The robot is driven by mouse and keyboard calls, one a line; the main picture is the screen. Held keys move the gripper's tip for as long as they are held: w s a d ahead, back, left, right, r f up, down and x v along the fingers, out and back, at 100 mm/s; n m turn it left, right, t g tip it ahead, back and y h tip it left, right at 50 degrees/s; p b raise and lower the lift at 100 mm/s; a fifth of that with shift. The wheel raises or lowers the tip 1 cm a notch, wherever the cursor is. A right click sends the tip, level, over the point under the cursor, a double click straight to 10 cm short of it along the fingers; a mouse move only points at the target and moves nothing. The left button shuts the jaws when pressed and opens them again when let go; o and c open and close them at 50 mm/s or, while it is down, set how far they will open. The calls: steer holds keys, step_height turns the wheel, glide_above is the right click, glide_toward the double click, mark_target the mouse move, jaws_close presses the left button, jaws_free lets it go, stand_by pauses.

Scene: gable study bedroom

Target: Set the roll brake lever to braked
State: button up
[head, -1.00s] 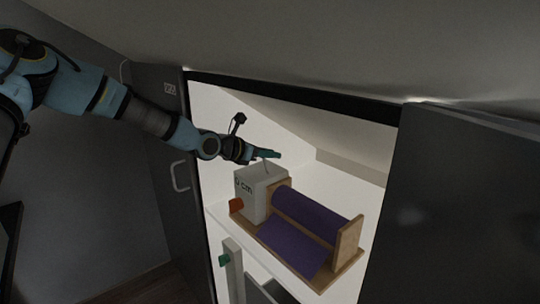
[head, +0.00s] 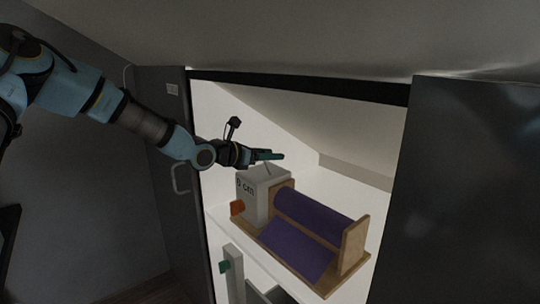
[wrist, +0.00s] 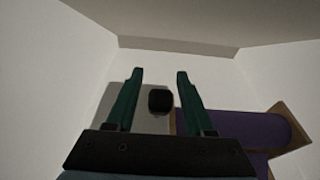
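The purple roll (head: 311,215) lies in a wooden stand (head: 353,244) on the cupboard shelf. A light grey box with "cm" lettering (head: 255,202) stands at the stand's left end. A thin lever rod (head: 267,169) rises from the box top. Its dark knob (wrist: 160,101) shows in the wrist view between my two green fingers. My gripper (wrist: 160,72) is open, with a gap on both sides of the knob. In the head view my gripper (head: 270,155) is just above the box, and its fingers hide the lever's top.
Below the white shelf (head: 219,218) is a pale upright post with a green piece (head: 224,267). Dark doors stand left (head: 160,150) and right (head: 460,190) of the opening. A sloping ceiling (head: 330,35) hangs above.

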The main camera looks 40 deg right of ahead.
steer(key=b+v, duration=0.2)
steer(key=v, duration=0.8)
steer(key=shift+a, duration=0.4)
steer(key=shift+r, duration=0.15)
steer(key=a+f+m+y, duration=0.4)
steer(key=a+f+m, duration=0.15)
steer(key=a, duration=0.35)
steer(key=a+f+m+y, duration=0.3)
steer(key=a+f+m, duration=0.25)
steer(key=a, duration=0.45)
steer(key=s+a+m+t+y, duration=0.2)
steer(key=a+m+y, duration=0.5)
steer(key=a, duration=2.2)
steer(key=shift+s+a+f+m+y, duration=0.2)
steer(key=shift+a+f+m+y, duration=0.1)
steer(key=shift+a+y, duration=0.15)
